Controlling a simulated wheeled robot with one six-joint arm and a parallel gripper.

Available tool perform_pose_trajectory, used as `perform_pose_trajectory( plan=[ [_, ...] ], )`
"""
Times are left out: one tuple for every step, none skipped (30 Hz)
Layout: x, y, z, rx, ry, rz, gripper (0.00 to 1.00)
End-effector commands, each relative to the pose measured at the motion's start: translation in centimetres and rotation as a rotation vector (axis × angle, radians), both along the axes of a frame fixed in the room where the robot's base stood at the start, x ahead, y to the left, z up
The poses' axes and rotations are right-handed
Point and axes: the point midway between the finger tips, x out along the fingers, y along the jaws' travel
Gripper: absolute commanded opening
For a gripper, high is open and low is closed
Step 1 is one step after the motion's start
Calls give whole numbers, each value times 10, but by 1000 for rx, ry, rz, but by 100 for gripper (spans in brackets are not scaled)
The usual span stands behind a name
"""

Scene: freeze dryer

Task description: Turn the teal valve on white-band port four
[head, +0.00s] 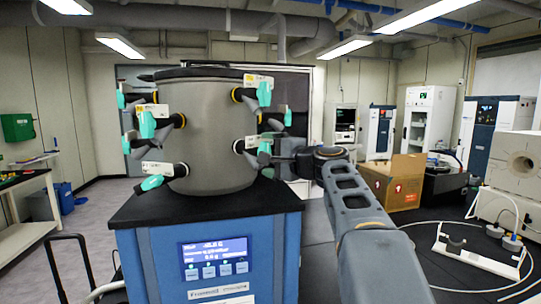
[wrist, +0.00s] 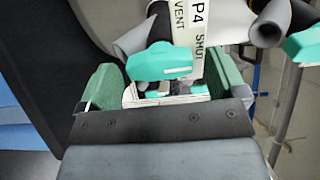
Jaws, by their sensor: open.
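The port four valve has a teal handle (wrist: 160,64) on a dark stem, with a white label (wrist: 208,28) reading P4, SHUT and VENT beside it in the wrist view. My gripper (wrist: 163,76) is open, one green finger on each side of the handle. I see a gap at each side, and no firm contact. In the head view my gripper (head: 275,146) reaches in from the right to the lower right port of the grey drum (head: 210,125). It partly hides the valve there.
Other teal valves stick out of the drum, including one at upper right (head: 264,94) and one at lower left (head: 151,183). The drum stands on a blue cabinet (head: 150,255). Another teal valve (wrist: 303,42) and grey tubes are close at right in the wrist view.

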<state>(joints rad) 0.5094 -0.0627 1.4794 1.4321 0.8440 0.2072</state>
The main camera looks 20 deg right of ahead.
Motion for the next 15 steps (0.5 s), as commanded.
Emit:
perform_pose_trajectory(
  plan=[
    [0,0,0,0,0,0,90],
    [0,0,0,0,0,0,90],
    [-2,-1,0,0,0,-1,90],
    [-3,-1,0,-1,-1,-1,90],
    [-5,-2,-1,-1,-1,-1,90],
    [-9,-3,-1,-2,-2,-1,90],
    [-13,-5,-1,-1,-3,-3,90],
    [-17,-7,-2,0,-2,-4,90],
    [-24,-8,-3,-1,-1,-3,90],
    [-30,-10,-3,-1,-3,-5,90],
    [-35,-13,-3,-2,-3,-5,90],
    [-43,-16,-3,-2,-3,-7,90],
    [-50,-17,-3,-2,-3,-5,90],
    [-56,-19,-3,-2,-3,-7,90],
    [-64,-22,-3,-1,-3,-7,90]
  ],
)
